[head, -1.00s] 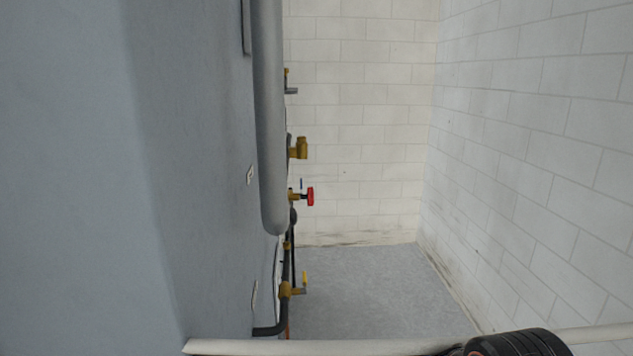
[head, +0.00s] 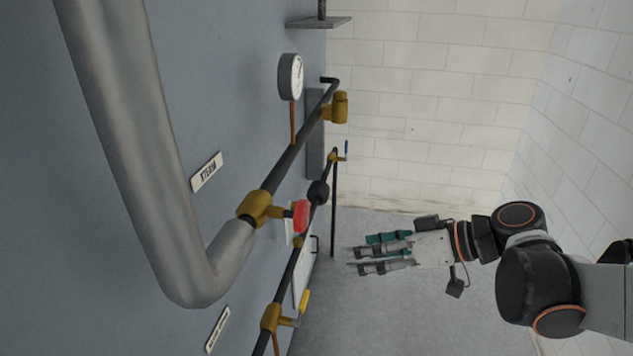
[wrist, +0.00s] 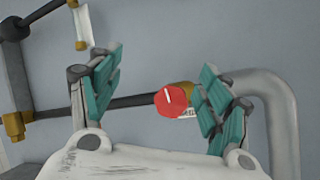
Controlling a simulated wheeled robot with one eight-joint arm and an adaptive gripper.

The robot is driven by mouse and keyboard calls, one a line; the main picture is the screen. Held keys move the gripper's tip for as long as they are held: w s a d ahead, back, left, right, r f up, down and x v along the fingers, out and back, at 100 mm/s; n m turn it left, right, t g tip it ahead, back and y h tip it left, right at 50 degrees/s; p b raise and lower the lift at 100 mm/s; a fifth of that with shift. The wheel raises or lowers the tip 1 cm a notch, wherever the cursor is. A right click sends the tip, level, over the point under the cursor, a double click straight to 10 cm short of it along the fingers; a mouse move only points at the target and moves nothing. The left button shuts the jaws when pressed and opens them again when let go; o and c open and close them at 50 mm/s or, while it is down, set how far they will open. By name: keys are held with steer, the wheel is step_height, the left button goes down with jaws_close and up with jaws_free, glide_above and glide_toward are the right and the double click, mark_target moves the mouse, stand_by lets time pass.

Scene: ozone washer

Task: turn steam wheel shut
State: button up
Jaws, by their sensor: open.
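The red steam wheel (head: 300,216) sits on a brass valve (head: 258,208) at the upper end of the thick grey pipe, below a label reading STEAM (head: 207,172). My gripper (head: 352,258) is open and empty, to the right of and a little below the wheel in the head view, apart from it. In the wrist view the red wheel (wrist: 171,101) shows between the spread teal-padded fingers of my gripper (wrist: 160,78), nearer the right finger and beyond the fingertips. Neither finger appears to touch it.
A thick grey pipe (head: 135,150) bends in front of the panel. A gauge (head: 291,77) and a brass fitting (head: 340,107) are above. A white block wall (head: 440,110) stands behind; floor between is clear.

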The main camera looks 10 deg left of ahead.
mark_target(291, 214)
steer(key=w+a+r+n+y, duration=0.1)
steer(key=a+n+y, duration=0.1)
steer(key=a, duration=0.3)
steer(key=w+a+r+n+g+y, duration=0.1)
steer(key=a+n+y, duration=0.1)
steer(key=a, duration=0.3)
steer(key=w+a+r+n+g+y+b, duration=0.1)
steer(key=w+a+r+n+y, duration=0.1)
steer(key=a, duration=0.3)
steer(key=shift+r+n, duration=0.1)
steer(key=shift+n, duration=0.3)
steer(key=shift+d, duration=0.1)
steer(key=c, duration=1.1)
